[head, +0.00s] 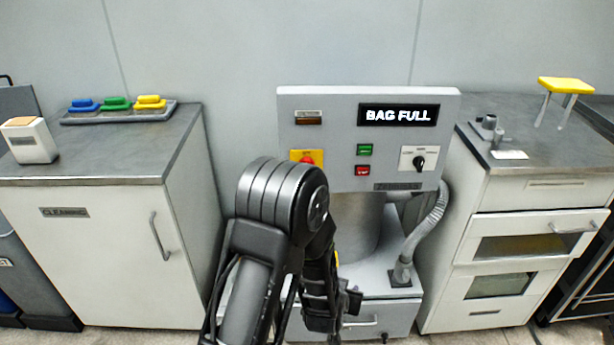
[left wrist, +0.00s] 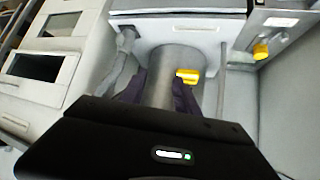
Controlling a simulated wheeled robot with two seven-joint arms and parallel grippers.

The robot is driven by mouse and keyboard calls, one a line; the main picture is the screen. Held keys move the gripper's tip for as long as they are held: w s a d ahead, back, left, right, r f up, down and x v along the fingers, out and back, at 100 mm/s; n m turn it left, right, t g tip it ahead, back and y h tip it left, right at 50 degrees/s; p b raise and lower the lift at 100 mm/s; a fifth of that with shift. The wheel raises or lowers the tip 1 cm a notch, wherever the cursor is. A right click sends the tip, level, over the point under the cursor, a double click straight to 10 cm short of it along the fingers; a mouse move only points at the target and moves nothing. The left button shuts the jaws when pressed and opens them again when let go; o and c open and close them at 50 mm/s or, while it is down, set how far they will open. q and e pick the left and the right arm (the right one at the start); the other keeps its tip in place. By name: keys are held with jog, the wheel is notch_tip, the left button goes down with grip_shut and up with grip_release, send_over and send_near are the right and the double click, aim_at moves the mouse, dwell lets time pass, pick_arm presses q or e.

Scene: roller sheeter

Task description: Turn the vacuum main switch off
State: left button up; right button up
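The vacuum unit's grey panel (head: 340,100) stands in the middle of the head view. On its left side is a yellow plate with a red knob (head: 307,156), which looks like the main switch. My left arm covers its lower part, so the knob's position cannot be read. My left gripper (head: 325,300) hangs below the panel, in front of the unit's lower part. In the left wrist view its two dark fingers (left wrist: 158,85) are apart, with the grey canister (left wrist: 160,62) showing between them. I see nothing held. My right gripper is not in view.
The panel also has a "BAG FULL" display (head: 398,115), a green button (head: 364,150), a red button (head: 362,170) and a black rotary selector (head: 420,163). A grey hose (head: 427,225) runs down the right side. Cabinets stand left (head: 105,250) and right (head: 530,190).

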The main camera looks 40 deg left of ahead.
pick_arm(q)
jog(key=w+a+r+n+t+y+b, duration=0.1)
jog(key=a+r+y, duration=0.3)
jog(key=a+r, duration=0.4)
jog(key=w+a+r+n+t+y+b, duration=0.1)
jog(key=w+a+r+n+t+y, duration=0.2)
jog(key=a+r, duration=0.5)
notch_tip(320, 180, up, 7)
jog(key=shift+w+r+t+y, duration=0.1)
jog(key=shift+w+t+y, duration=0.45)
jog(key=shift+w, duration=0.3)
jog(key=x, duration=0.7)
jog(key=shift+w+a, duration=0.25)
jog(key=shift+w, duration=0.05)
jog(key=shift+c, duration=0.3)
grip_shut()
